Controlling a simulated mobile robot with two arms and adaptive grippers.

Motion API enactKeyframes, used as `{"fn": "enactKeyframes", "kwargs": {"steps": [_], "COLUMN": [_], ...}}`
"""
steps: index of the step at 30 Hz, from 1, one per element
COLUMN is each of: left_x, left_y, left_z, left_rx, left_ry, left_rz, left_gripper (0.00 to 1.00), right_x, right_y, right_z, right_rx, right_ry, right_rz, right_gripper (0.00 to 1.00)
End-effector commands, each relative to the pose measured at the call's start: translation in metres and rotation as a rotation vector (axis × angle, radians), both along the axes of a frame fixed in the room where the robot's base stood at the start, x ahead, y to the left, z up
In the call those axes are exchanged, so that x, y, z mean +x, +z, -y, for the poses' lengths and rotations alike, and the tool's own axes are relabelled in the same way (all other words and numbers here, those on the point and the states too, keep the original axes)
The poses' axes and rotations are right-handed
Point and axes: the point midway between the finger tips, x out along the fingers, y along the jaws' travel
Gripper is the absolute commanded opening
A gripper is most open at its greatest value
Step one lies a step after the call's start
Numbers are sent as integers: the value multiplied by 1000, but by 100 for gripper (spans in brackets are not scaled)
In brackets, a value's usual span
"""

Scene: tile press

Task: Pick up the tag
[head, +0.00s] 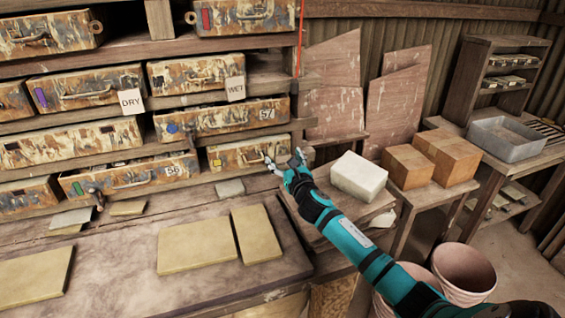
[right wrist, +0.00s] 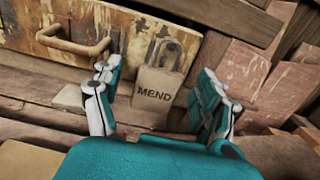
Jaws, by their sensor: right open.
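The tag (right wrist: 157,90) is a tan plate marked MEND with a grey loop at its top. In the right wrist view it stands upright in front of the shelf wood, just right of a drawer handle. My right gripper (right wrist: 155,78) is open, with one finger to each side of the tag and a gap on both sides. In the head view my right gripper (head: 283,161) is at the right end of the lowest drawer row, and I cannot make out the tag there. My left gripper is not in view.
Painted drawers (head: 222,120) fill the shelves at left, with DRY (head: 131,102) and WET (head: 235,88) tags hanging there. Yellowish tiles (head: 197,250) lie on the bench below. A pale block (head: 359,177) and brown blocks (head: 447,155) stand to the right of the gripper.

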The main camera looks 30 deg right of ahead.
Motion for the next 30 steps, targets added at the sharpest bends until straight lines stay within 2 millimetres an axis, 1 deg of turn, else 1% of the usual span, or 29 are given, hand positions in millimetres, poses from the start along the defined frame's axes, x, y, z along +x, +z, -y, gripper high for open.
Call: {"fn": "enactKeyframes", "kwargs": {"steps": [2,13,22,27,30], "left_x": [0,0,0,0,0], "left_y": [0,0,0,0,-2], "left_z": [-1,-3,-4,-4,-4], "left_rx": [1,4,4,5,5], "left_ry": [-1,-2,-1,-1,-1], "left_rz": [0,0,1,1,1], "left_gripper": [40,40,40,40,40], "right_x": [0,-1,-1,-1,-16], "right_y": [0,0,2,17,13], "right_z": [0,0,1,1,-3], "right_rx": [0,0,-2,-6,-3], "right_ry": [0,-1,-1,0,0], "right_rz": [0,0,1,3,-3], "right_gripper": [74,25,25,25,25]}}
